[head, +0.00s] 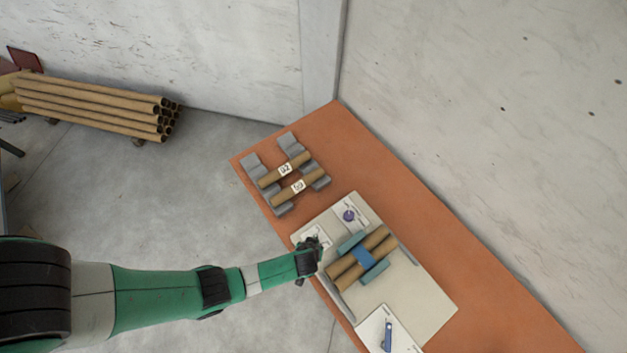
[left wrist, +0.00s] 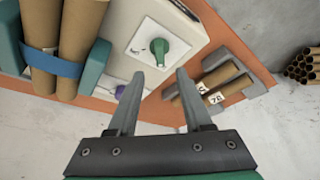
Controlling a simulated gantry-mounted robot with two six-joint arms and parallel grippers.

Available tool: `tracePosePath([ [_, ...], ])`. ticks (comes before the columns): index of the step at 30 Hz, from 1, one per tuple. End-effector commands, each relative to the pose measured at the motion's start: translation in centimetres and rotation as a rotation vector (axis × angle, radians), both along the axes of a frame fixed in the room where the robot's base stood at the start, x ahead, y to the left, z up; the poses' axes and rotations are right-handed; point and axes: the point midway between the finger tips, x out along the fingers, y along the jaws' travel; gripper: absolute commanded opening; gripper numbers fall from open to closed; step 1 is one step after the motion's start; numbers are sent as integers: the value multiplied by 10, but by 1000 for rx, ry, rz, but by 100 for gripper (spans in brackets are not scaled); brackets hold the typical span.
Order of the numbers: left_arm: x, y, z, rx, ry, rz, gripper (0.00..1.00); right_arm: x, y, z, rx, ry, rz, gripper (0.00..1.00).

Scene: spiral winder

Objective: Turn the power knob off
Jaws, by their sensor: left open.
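A green knob (left wrist: 157,50) sits on a white labelled plate (left wrist: 141,39) on the pale machine panel in the left wrist view; its label is too small to read. In the head view this plate (head: 313,233) is partly covered by my gripper, and the green knob cannot be made out. A purple knob (head: 348,215) on another plate also shows in the left wrist view (left wrist: 121,91). My left gripper (left wrist: 158,76) is open and empty, its two fingers pointing towards the green knob, apart from it. My right gripper is in neither view.
Brown tubes (head: 364,257) with a blue band lie in teal holders on the pale machine base (head: 437,300). Two labelled tubes (head: 284,170) rest on grey stands on the orange table (head: 375,180).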

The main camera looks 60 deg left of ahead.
Motion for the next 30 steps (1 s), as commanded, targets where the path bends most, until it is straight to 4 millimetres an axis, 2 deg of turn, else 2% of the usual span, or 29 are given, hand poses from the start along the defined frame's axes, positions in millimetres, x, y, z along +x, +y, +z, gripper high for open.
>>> tracePosePath([
  [1, -2, -2, 17, 0, 0, -2, 50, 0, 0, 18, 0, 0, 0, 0],
  [6, -7, -7, 27, 0, -1, -1, 50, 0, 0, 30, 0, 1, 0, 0],
  [26, -8, -7, 26, -1, -2, 2, 50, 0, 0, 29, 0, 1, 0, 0],
  [28, 0, -5, 31, -4, -15, 13, 50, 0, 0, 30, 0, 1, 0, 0],
  [30, 21, -5, 42, -12, -49, 27, 50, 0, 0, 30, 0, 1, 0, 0],
])
